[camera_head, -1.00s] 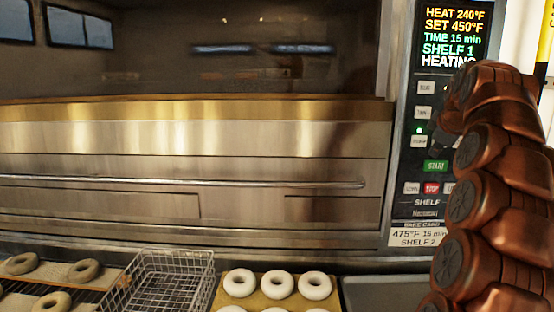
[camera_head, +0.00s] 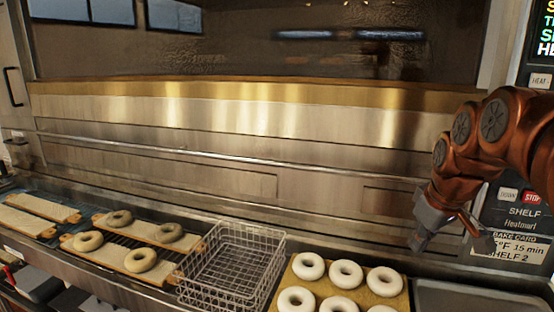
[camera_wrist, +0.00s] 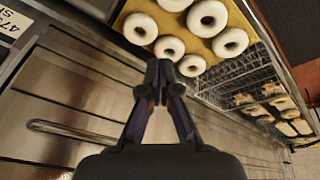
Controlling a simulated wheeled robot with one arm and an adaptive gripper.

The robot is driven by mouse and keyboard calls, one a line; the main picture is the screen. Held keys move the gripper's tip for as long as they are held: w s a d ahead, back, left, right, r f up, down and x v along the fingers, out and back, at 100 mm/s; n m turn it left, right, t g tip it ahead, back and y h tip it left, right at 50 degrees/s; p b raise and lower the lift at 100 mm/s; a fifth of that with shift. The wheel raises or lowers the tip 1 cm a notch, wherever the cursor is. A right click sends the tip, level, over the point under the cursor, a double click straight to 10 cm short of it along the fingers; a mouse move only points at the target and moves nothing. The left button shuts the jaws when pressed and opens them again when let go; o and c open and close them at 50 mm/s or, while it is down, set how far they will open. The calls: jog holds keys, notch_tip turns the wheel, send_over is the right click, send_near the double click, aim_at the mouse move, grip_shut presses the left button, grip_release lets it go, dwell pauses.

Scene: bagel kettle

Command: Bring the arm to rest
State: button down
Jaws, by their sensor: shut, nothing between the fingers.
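My copper-coloured arm reaches in from the right of the head view. My gripper (camera_head: 452,240) hangs in front of the control panel's lower part, above and to the right of the tray of pale bagels. In the wrist view my gripper (camera_wrist: 160,72) shows with its fingertips together and nothing between them. The pale bagels (camera_wrist: 172,48) lie on their tan board (camera_wrist: 196,22) beyond the fingertips, apart from them. The gripper hides part of the bake card.
A wire basket (camera_head: 232,265) stands left of the pale bagels (camera_head: 346,273). Darker bagels (camera_head: 141,259) lie on boards further left. The oven front (camera_head: 250,140) rises behind the counter. A grey tray (camera_head: 470,298) is at the lower right. The control panel (camera_head: 520,215) is behind my arm.

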jog(key=s+a+f+m+g, duration=0.1)
jog(key=s+a+f, duration=0.2)
jog(key=s, duration=0.6)
jog(key=s+a+f+m+g, duration=0.2)
jog(key=s+a+f, duration=0.2)
jog(key=s+f, duration=0.4)
jog(key=s+a+f+m+g, duration=0.1)
jog(key=s+f, duration=0.4)
jog(key=s, duration=0.5)
jog(key=a+g, duration=0.1)
jog(key=a, duration=0.1)
jog(key=shift+s+a+f, duration=0.2)
jog(key=shift+s+a, duration=0.15)
